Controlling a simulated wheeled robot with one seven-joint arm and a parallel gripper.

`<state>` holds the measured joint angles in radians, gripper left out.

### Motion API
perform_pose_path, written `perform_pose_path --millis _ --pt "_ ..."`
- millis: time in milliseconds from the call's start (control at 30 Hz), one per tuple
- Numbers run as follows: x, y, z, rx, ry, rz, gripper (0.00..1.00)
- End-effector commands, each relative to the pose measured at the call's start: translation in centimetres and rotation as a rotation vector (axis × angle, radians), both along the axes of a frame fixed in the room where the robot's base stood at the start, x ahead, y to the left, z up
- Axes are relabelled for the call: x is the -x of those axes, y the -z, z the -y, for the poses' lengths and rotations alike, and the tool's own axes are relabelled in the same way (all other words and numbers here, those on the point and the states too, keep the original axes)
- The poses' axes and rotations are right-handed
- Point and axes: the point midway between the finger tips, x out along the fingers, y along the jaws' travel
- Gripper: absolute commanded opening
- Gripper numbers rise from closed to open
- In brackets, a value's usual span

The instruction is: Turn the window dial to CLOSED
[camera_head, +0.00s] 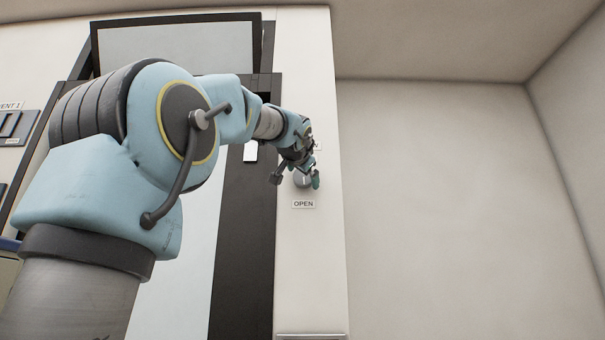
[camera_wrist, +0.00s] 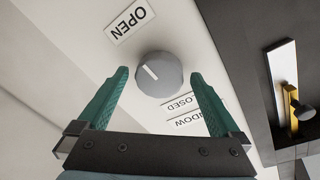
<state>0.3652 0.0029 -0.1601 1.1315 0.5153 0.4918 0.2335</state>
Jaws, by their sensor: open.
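The window dial (camera_wrist: 160,74) is a round grey knob with a white pointer line, on a pale wall panel. In the wrist view the line slants to the upper left, roughly toward the OPEN label (camera_wrist: 130,20). The CLOSED label (camera_wrist: 182,104) and a WINDOW label (camera_wrist: 186,119) lie on the opposite side, partly hidden by a finger. My gripper (camera_wrist: 159,75) is open, its two green fingers on either side of the dial with gaps showing. In the head view the dial (camera_head: 302,180) sits above its OPEN label (camera_head: 303,204), partly covered by my gripper (camera_head: 296,181).
A dark frame with a pale pane (camera_head: 180,50) stands left of the dial panel. A white plate (camera_head: 251,151) is on the dark frame. In the wrist view a dark panel with a knobbed handle (camera_wrist: 303,109) is at right. Bare wall (camera_head: 450,190) lies right of the panel.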

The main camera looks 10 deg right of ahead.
Motion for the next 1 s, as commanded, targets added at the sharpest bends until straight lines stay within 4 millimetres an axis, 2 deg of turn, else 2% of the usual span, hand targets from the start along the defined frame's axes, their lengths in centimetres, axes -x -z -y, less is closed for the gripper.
perform_pose_path --millis 100,800,1000 --pt "0.02 0.01 0.0 0.0 0.0 0.0 0.99" --pt "0.05 0.03 0.03 0.001 0.001 -0.001 0.2" --pt "0.05 0.11 0.04 0.01 0.001 -0.003 0.18"
